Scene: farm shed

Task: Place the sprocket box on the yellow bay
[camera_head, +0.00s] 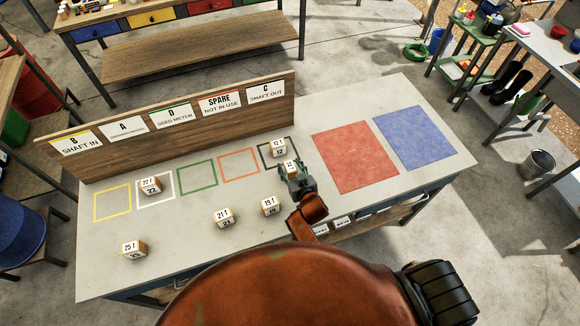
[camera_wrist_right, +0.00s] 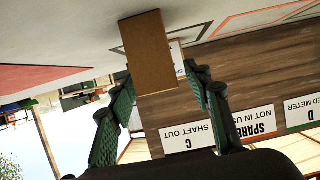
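The yellow bay (camera_head: 112,203) is an empty yellow outline at the left end of the bench, below the "B SHAFT IN" sign. My right gripper (camera_head: 293,174) is at the front of the black bay, far right of the yellow bay. Its fingers close on both sides of a small brown box with a white numbered top (camera_head: 290,166); the number is hard to read. In the right wrist view the box's plain brown side (camera_wrist_right: 150,55) lies between the fingertips (camera_wrist_right: 160,75). I cannot tell whether it touches the bench. My left gripper is not in view.
Box 12T (camera_head: 279,147) stands in the black bay, just behind the held box. Box 22T (camera_head: 150,185) stands in the white bay. Boxes 25T (camera_head: 133,249), 21T (camera_head: 224,217) and 19T (camera_head: 270,206) stand in front. The green bay (camera_head: 197,177) and orange bay (camera_head: 239,165) are empty.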

